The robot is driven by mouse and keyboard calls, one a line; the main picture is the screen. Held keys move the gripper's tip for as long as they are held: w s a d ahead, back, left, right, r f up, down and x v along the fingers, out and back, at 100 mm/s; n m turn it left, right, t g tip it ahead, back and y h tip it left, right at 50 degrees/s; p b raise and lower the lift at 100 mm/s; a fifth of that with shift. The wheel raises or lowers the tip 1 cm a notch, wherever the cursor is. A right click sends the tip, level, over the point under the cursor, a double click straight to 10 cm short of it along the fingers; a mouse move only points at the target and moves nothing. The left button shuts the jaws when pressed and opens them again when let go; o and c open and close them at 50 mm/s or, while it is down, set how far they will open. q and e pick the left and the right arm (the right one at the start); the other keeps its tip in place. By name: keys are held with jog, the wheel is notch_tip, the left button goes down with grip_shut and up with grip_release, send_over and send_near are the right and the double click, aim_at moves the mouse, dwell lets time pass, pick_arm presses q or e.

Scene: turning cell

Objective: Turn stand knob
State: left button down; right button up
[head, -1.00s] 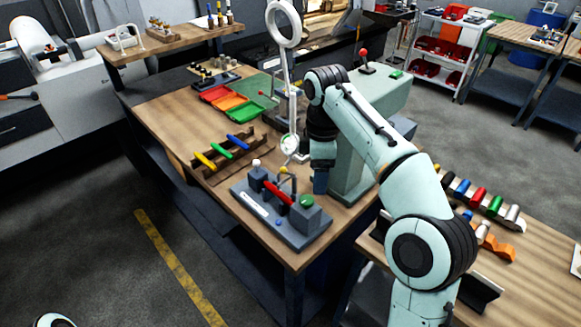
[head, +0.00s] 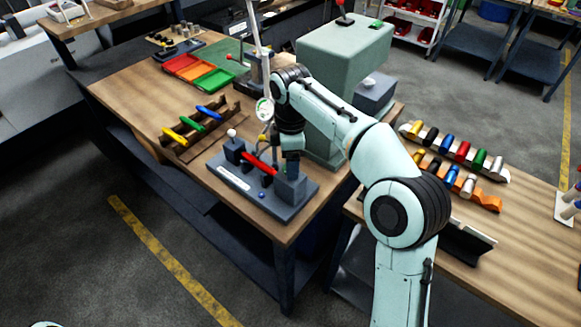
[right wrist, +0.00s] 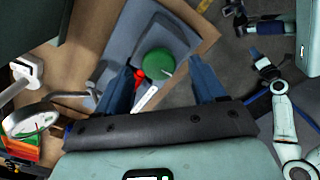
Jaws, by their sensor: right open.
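A round green knob (right wrist: 157,65) sits on the stand's block in the right wrist view. In the head view that knob is hidden behind my right gripper, above the right block (head: 291,188). My right gripper (head: 291,168) points down, open, with its two blue fingers on either side of the green knob in the right wrist view. Contact cannot be told.
A dial gauge (head: 264,109) on a pole stands close beside my right gripper. A green-grey machine (head: 340,60) is behind it. A rack with coloured handles (head: 188,124) lies left of the stand. The right table (head: 510,237) holds several coloured cylinders.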

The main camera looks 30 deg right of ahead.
pick_arm(q)
jog(key=shift+s+f, duration=0.15)
jog(key=shift+f, duration=0.15)
pick_arm(e)
jog(key=shift+w+f, duration=0.1)
jog(key=shift+f, duration=0.75)
jog(key=c, duration=1.1)
jog(key=shift+o, duration=0.2)
pick_arm(q)
jog(key=shift+r, duration=0.2)
pick_arm(e)
jog(key=shift+r+m, duration=0.1)
jog(key=shift+m, duration=0.2)
